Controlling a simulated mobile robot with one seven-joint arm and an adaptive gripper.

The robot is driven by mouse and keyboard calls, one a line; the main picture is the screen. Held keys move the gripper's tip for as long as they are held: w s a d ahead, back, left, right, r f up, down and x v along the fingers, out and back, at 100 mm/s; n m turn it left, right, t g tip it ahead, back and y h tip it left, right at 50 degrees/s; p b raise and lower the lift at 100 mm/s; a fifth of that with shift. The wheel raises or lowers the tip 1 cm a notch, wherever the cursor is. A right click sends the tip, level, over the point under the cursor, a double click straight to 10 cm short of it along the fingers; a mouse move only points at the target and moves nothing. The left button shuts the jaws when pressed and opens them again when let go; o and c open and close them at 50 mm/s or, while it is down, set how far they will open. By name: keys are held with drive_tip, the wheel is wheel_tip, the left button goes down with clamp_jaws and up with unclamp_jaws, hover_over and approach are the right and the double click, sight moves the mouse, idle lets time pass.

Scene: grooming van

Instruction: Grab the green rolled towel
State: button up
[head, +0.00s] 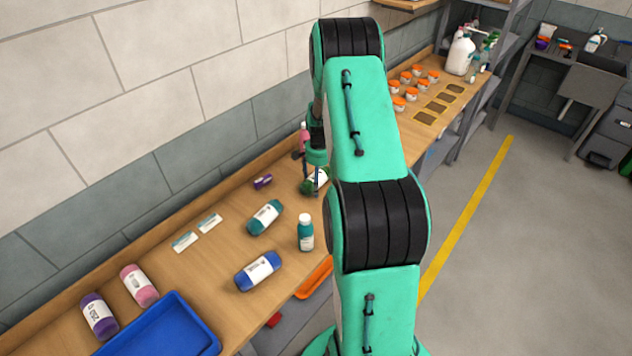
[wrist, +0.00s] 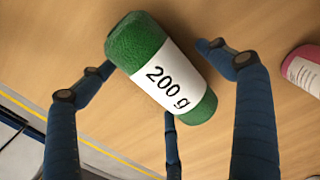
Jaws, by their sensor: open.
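The green rolled towel (wrist: 140,42) has a white band marked "200 g" and lies on the wooden bench. In the wrist view it sits between the spread fingers of my gripper (wrist: 160,75), with one finger on each side and a third below. The fingers look apart from it, and my gripper is open. In the head view the green towel (head: 307,187) is partly hidden by my gripper (head: 318,182), which is over it.
A pink bottle (head: 303,132) stands behind the towel. A teal roll (head: 265,217), a teal bottle (head: 305,235), a blue roll (head: 258,271) and a small purple item (head: 262,182) are nearer. Orange-lidded jars (head: 410,94) stand farther along. A wall backs the bench.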

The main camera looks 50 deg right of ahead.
drive_tip(key=shift+c, duration=0.5)
drive_tip(key=c, duration=1.2)
drive_tip(key=shift+r, duration=0.1)
drive_tip(key=shift+r, duration=0.8)
wheel_tip(320, 180, up, 2)
drive_tip(key=shift+a+r, duration=0.1)
drive_tip(key=shift+c, duration=0.2)
drive_tip(key=s+a, duration=0.3)
drive_tip(key=s, duration=0.1)
drive_tip(key=s+a, duration=0.4)
drive_tip(key=s+a+r+p, duration=0.1)
drive_tip(key=s+a, duration=0.2)
drive_tip(key=s, duration=0.1)
drive_tip(key=shift+a, duration=0.25)
